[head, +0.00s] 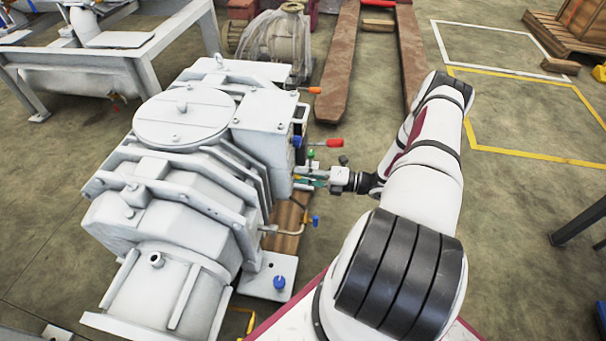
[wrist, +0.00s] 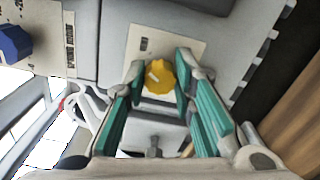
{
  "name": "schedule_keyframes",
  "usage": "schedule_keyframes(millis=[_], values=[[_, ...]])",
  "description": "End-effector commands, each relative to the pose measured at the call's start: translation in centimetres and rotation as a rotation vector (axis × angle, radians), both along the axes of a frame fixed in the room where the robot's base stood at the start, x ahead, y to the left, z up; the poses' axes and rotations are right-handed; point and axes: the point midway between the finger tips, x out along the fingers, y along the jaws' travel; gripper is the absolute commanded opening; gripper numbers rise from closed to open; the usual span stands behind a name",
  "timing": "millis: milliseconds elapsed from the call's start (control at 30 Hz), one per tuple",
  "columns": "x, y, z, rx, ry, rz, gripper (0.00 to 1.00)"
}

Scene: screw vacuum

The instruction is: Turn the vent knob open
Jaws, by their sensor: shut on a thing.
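The vent knob is taken to be the yellow scalloped knob (wrist: 159,77) on a pale plate of the machine in the wrist view. A pale mark shows on its face. My gripper (wrist: 160,73) has its two teal-padded fingers on either side of the knob, with the fingertips against it. In the head view my gripper (head: 314,178) is at the right side of the white vacuum pump (head: 190,180). The yellow knob cannot be made out in the head view.
A blue knob (wrist: 14,43) is at the left in the wrist view. Red (head: 335,143) and orange (head: 314,90) handles stick out near my gripper. A blue-tipped lever (head: 316,221) and another blue knob (head: 279,282) sit lower. Open floor lies to the right.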

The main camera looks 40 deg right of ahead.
Motion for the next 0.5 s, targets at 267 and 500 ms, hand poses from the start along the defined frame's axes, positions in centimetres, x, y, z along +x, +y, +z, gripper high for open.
schedule_keyframes(millis=[267,500], values=[[0.03,-0.09,-0.06,0.049,0.041,-0.001,0.00],[0.04,-0.10,-0.07,0.055,0.046,-0.002,0.00]])
